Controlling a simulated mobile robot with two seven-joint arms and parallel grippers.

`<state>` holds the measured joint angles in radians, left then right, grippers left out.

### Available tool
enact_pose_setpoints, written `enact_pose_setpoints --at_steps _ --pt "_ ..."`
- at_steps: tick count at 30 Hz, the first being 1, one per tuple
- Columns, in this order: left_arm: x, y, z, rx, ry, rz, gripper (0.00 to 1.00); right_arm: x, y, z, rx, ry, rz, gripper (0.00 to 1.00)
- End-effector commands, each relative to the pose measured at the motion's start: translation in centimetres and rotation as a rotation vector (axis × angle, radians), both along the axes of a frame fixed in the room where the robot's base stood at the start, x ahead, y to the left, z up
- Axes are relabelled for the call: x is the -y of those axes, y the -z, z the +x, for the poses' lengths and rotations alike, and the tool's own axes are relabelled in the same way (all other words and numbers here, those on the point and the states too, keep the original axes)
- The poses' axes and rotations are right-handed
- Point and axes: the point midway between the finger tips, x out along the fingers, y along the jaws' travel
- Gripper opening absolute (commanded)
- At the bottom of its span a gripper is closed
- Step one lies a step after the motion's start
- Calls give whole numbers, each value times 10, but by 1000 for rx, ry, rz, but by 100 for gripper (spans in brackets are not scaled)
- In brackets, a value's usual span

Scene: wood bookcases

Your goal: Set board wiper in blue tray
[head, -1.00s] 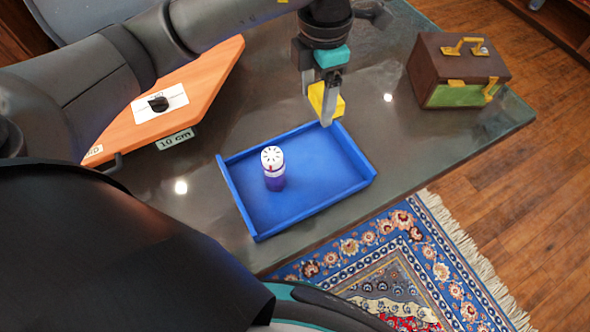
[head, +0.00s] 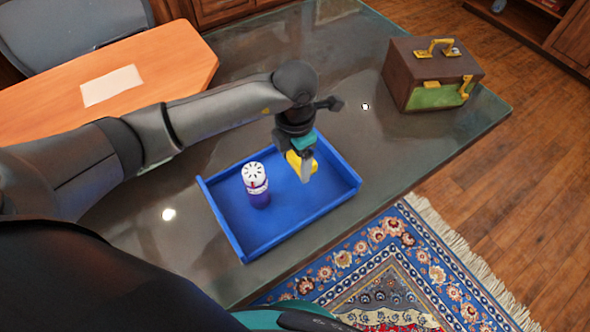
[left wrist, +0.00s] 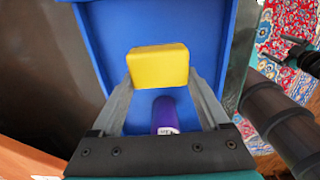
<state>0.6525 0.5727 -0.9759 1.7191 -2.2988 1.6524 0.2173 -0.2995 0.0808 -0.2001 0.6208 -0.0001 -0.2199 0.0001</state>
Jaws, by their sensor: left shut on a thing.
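The blue tray (head: 300,209) lies on the dark glass table. My left gripper (head: 304,172) is over the far part of the tray, shut on a yellow block, the board wiper (head: 293,160). In the left wrist view the wiper (left wrist: 158,66) sits between the two fingertips with the blue tray (left wrist: 112,30) below it. I cannot tell whether the wiper touches the tray floor. A purple bottle with a white cap (head: 257,186) stands in the left part of the tray; its purple body (left wrist: 165,114) shows between the fingers in the wrist view.
A brown and green case with yellow handles (head: 432,76) stands at the table's right end. An orange board (head: 165,60) with a white sheet lies at the upper left. Bare glass tabletop (head: 345,125) separates tray and case. A patterned rug (head: 380,255) lies on the floor.

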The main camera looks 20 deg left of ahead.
Motion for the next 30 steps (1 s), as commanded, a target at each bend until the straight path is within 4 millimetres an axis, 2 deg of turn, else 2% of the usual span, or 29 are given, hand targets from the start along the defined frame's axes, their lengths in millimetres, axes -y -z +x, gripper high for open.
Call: enact_pose_setpoints --at_steps 8,20,21,26,30 --pt "0 39 -1 -3 0 1 25 0 9 0 0 0 0 94" --pt "0 44 0 -1 1 1 25 0 12 0 0 1 0 94" --pt "0 43 0 -1 1 1 83 0 11 0 0 1 0 94" --pt "0 43 0 -1 0 1 100 0 10 0 -1 1 0 94" --pt "0 43 0 -1 0 1 100 0 10 0 -1 0 0 94"
